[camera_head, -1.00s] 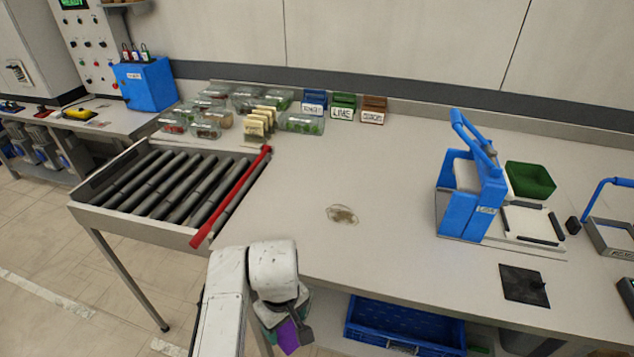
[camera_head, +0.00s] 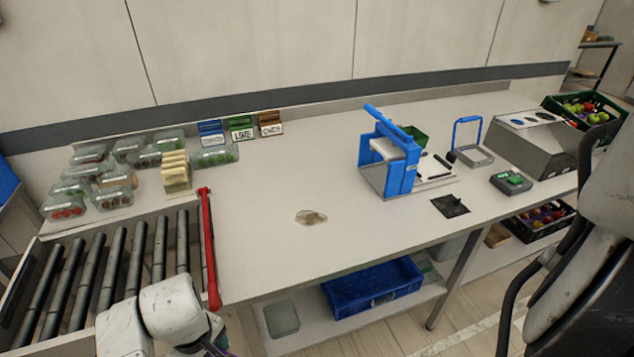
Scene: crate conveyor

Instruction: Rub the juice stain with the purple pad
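The juice stain (camera_head: 311,217) is a small brownish patch on the pale worktop, right of the red bar. My gripper (camera_head: 216,348) is at the bottom edge of the picture, left of and nearer than the stain, and apart from it. Most of it is cut off. A sliver of the purple pad (camera_head: 226,352) shows at the gripper; the pad's face and the fingertips are hidden. The pad was seen in the gripper a second ago.
The roller conveyor (camera_head: 110,260) ends at the red bar (camera_head: 208,250) left of the stain. Clear tubs (camera_head: 110,195) stand behind the conveyor. The blue press (camera_head: 392,165) and a black plate (camera_head: 450,206) are to the right. A blue crate (camera_head: 374,287) sits below. The worktop around the stain is clear.

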